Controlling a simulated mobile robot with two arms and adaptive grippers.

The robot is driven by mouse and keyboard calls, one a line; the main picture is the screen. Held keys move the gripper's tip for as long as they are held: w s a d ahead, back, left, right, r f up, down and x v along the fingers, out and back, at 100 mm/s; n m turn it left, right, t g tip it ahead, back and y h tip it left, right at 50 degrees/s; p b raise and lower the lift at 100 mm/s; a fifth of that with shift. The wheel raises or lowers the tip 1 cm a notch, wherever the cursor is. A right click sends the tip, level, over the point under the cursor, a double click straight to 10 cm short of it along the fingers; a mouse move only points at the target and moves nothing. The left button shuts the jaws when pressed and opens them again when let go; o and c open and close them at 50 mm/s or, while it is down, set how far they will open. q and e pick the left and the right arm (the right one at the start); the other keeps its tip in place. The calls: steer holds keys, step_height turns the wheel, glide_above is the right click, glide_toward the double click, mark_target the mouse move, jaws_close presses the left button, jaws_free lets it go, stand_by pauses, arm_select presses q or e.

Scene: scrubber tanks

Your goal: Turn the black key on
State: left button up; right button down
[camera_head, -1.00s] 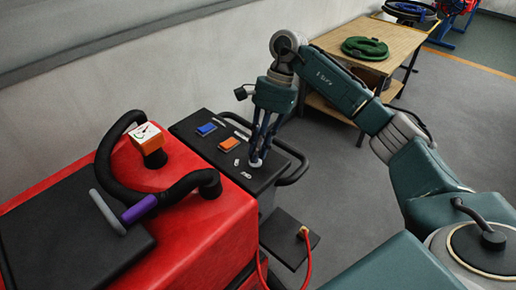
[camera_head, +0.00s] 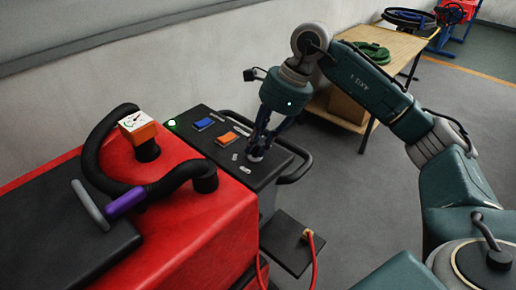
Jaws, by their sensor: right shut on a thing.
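My right gripper (camera_head: 255,155) points down at the black control panel (camera_head: 222,160) on the end of the red scrubber machine (camera_head: 190,228). Its fingertips are closed together at the panel's surface, shut on the key. The black key is hidden between the fingertips, so its angle cannot be seen. A blue switch (camera_head: 203,124) and an orange switch (camera_head: 227,138) sit on the panel to the left of the fingers. My left gripper is out of view.
A black handle bar (camera_head: 300,166) curves out at the panel's right. A black hose with a purple part (camera_head: 125,202) and an orange gauge block (camera_head: 138,127) stand on the red machine. A wooden table (camera_head: 398,48) is behind my right arm. Grey floor lies right of the machine.

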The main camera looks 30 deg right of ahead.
steer(key=shift+r+m+t+b, duration=0.1)
steer(key=shift+m+t+b, duration=0.45)
steer(key=shift+m, duration=0.75)
steer(key=shift+a+m+h, duration=0.1)
steer(key=shift+m+h, duration=0.2)
steer(key=c, duration=1.6)
jaws_free()
steer(key=shift+c, duration=0.2)
steer(key=v, duration=1.2)
